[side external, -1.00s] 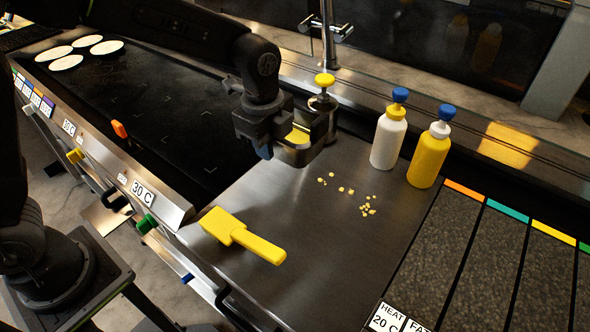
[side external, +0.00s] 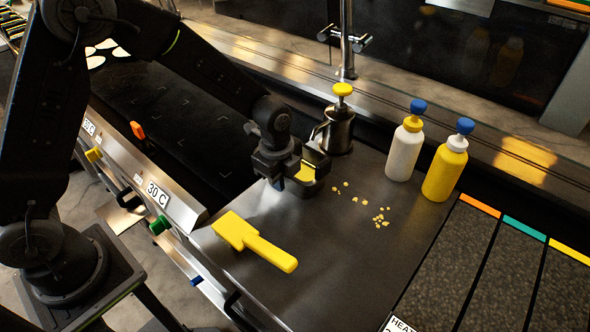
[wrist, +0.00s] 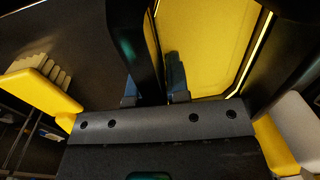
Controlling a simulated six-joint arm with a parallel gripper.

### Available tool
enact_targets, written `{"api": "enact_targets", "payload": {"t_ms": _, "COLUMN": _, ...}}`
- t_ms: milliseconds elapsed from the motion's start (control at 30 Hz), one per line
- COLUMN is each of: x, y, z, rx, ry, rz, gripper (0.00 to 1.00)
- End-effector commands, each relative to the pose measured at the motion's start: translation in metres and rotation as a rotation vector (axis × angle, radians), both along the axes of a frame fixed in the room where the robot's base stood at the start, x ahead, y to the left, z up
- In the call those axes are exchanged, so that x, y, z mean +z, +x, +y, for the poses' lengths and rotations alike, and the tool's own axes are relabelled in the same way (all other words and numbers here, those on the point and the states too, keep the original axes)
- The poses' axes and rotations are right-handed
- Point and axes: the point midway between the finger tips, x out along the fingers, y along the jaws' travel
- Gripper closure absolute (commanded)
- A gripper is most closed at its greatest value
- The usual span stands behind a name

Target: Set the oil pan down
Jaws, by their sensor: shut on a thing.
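The oil pan is a small square dark pan (side external: 318,168) with yellow inside. My gripper (side external: 288,172) is shut on its near side in the side view. In the wrist view the pan's bright-edged rim (wrist: 248,58) and yellow inside fill the upper right, beyond the fingers (wrist: 152,88). The pan is low over the steel counter (side external: 330,255), beside the griddle edge. Its underside is hidden, so I cannot tell whether it touches the counter.
A metal pitcher with a yellow knob (side external: 338,130) stands close behind the pan. White (side external: 404,152) and yellow (side external: 444,172) bottles stand to the right. Yellow crumbs (side external: 381,218) and a yellow handled tool (side external: 255,243) lie on the counter. Its front middle is clear.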

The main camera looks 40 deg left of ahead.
Motion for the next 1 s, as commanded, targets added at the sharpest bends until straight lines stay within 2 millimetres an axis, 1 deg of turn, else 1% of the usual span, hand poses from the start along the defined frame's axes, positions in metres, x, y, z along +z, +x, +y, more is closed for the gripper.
{"api": "enact_targets", "payload": {"t_ms": 33, "x": 0.0, "y": 0.007, "z": 0.0, "rx": 0.0, "ry": 0.0, "rz": -0.001, "gripper": 1.0}}
{"api": "enact_targets", "payload": {"t_ms": 233, "x": 0.001, "y": 0.021, "z": 0.0, "rx": 0.0, "ry": 0.0, "rz": -0.001, "gripper": 1.0}}
{"api": "enact_targets", "payload": {"t_ms": 433, "x": 0.0, "y": 0.05, "z": 0.0, "rx": 0.0, "ry": 0.0, "rz": -0.001, "gripper": 1.0}}
{"api": "enact_targets", "payload": {"t_ms": 533, "x": -0.009, "y": 0.049, "z": 0.0, "rx": -0.001, "ry": 0.001, "rz": 0.002, "gripper": 1.0}}
{"api": "enact_targets", "payload": {"t_ms": 767, "x": -0.011, "y": 0.049, "z": 0.0, "rx": -0.001, "ry": 0.001, "rz": 0.0, "gripper": 1.0}}
{"api": "enact_targets", "payload": {"t_ms": 800, "x": -0.012, "y": 0.048, "z": 0.0, "rx": -0.001, "ry": 0.002, "rz": 0.002, "gripper": 0.82}}
{"api": "enact_targets", "payload": {"t_ms": 1000, "x": -0.012, "y": 0.048, "z": 0.0, "rx": -0.001, "ry": 0.001, "rz": 0.002, "gripper": 0.63}}
